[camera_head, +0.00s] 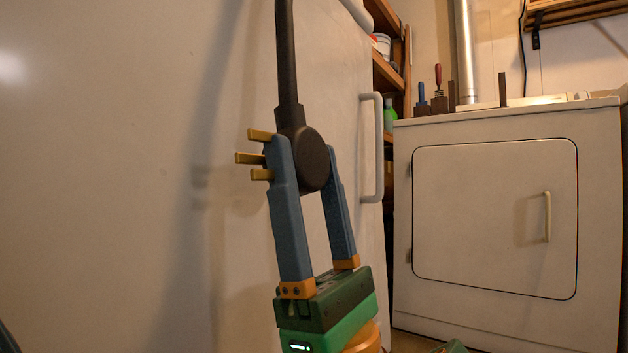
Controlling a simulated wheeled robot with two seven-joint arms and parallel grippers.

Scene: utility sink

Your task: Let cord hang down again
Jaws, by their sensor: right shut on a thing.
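A dark cord (287,60) comes down from the top of the head view and ends in a round dark plug (308,157) with brass-coloured prongs (255,158) pointing left. My right gripper (304,168), with blue fingers on a green body, reaches up from below and is shut on the plug, one finger on each side. The cord runs upright above the plug, and its upper end is out of view. My left gripper is not in view; only a small dark shape shows at the lower left edge.
A large white appliance wall (120,180) stands close behind the plug, with a white handle (372,148) to the right. A white dryer-like machine (500,220) with a door stands at the right. Wooden shelves (388,75) are behind. Open room lies between the gripper and the machine.

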